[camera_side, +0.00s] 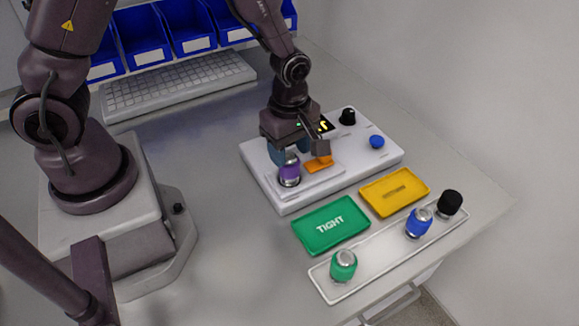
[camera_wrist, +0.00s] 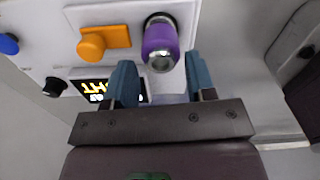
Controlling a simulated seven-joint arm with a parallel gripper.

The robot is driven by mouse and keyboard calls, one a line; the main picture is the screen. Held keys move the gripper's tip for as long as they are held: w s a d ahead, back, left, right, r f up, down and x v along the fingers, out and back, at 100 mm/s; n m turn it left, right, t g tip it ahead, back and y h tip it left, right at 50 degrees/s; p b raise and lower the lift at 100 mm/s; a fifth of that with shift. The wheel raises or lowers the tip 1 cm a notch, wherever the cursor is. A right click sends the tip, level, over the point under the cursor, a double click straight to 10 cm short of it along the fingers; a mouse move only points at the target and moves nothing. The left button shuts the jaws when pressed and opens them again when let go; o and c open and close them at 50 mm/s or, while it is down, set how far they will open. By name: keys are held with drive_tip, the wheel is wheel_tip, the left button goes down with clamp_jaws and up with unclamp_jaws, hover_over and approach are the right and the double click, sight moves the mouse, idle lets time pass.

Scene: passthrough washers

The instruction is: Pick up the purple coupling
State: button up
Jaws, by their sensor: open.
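The purple coupling (camera_side: 289,172) stands on the left part of the white device, with a silver metal end on top. It also shows in the wrist view (camera_wrist: 159,40), between and just beyond the fingertips of my gripper (camera_wrist: 160,75). My gripper (camera_side: 294,152) is open, with its blue fingers apart and nothing held. In the side view it is low over the device, with a blue finger partly beside the coupling. Whether a finger touches the coupling I cannot tell.
An orange handle (camera_side: 318,163) sits right of the coupling on the white device (camera_side: 262,158). A black knob (camera_side: 347,116) and blue button (camera_side: 377,141) are further right.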

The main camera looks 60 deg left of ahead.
sight(289, 169)
wheel_tip(289, 169, down, 6)
drive_tip(key=shift+r, duration=0.15)
idle(0.3)
drive_tip(key=c, duration=0.6)
